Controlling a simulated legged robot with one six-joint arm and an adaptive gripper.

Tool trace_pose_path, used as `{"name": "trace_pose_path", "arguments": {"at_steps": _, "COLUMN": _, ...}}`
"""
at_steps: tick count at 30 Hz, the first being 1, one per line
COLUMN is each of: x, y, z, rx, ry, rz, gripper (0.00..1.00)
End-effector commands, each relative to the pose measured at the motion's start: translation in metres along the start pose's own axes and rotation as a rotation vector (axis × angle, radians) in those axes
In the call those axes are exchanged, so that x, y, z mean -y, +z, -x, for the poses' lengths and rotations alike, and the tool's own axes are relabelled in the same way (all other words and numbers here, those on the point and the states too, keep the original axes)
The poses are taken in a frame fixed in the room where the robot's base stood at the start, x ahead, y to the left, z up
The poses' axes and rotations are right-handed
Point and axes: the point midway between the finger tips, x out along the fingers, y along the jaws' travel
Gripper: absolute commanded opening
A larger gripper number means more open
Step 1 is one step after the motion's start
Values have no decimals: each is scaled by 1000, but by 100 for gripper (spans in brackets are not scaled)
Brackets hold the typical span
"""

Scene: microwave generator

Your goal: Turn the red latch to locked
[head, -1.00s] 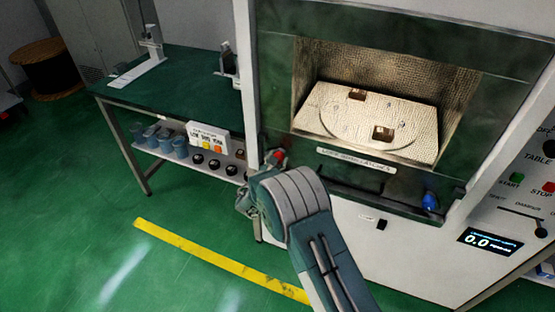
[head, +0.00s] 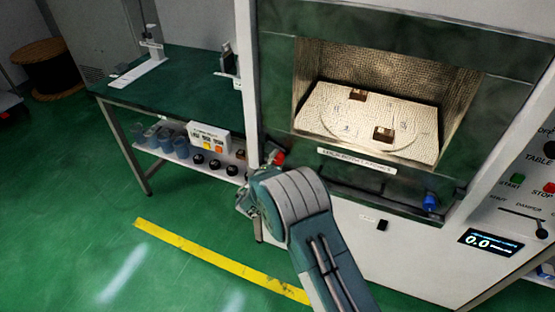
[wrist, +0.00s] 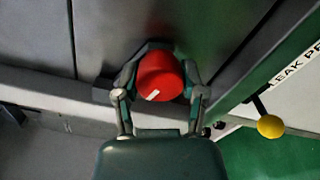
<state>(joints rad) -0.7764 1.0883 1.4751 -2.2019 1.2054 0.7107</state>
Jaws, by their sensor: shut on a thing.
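The red latch (wrist: 160,76) is a round red knob with a short white mark on its face, low in the middle of the mark side. In the wrist view it sits between the two fingers of my gripper (wrist: 160,88), which is shut on it from both sides. In the head view a small part of the red latch (head: 279,157) shows at the lower left corner of the microwave front. My gripper (head: 262,172) is there too, mostly hidden behind my wrist.
The open chamber (head: 385,85) holds a turntable with two brown blocks. A blue knob (head: 430,201) is at the right of the front. A green bench (head: 190,85) stands at the left. A yellow ball-ended lever (wrist: 270,126) shows in the wrist view.

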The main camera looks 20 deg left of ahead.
Motion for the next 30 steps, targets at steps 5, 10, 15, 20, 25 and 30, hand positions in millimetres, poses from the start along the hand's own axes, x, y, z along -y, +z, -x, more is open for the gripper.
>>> {"name": "trace_pose_path", "arguments": {"at_steps": 5, "x": 2, "y": -1, "z": 0, "rx": -3, "ry": -5, "rz": -116, "gripper": 6}}
{"name": "trace_pose_path", "arguments": {"at_steps": 10, "x": 3, "y": 0, "z": 0, "rx": -3, "ry": -6, "rz": -195, "gripper": 6}}
{"name": "trace_pose_path", "arguments": {"at_steps": 15, "x": 3, "y": 0, "z": 0, "rx": -3, "ry": -7, "rz": -241, "gripper": 6}}
{"name": "trace_pose_path", "arguments": {"at_steps": 20, "x": 4, "y": 0, "z": 0, "rx": -3, "ry": -8, "rz": -258, "gripper": 6}}
{"name": "trace_pose_path", "arguments": {"at_steps": 25, "x": 4, "y": 0, "z": 0, "rx": -2, "ry": -9, "rz": -261, "gripper": 6}}
{"name": "trace_pose_path", "arguments": {"at_steps": 30, "x": 5, "y": 0, "z": 1, "rx": -2, "ry": -10, "rz": -260, "gripper": 6}}
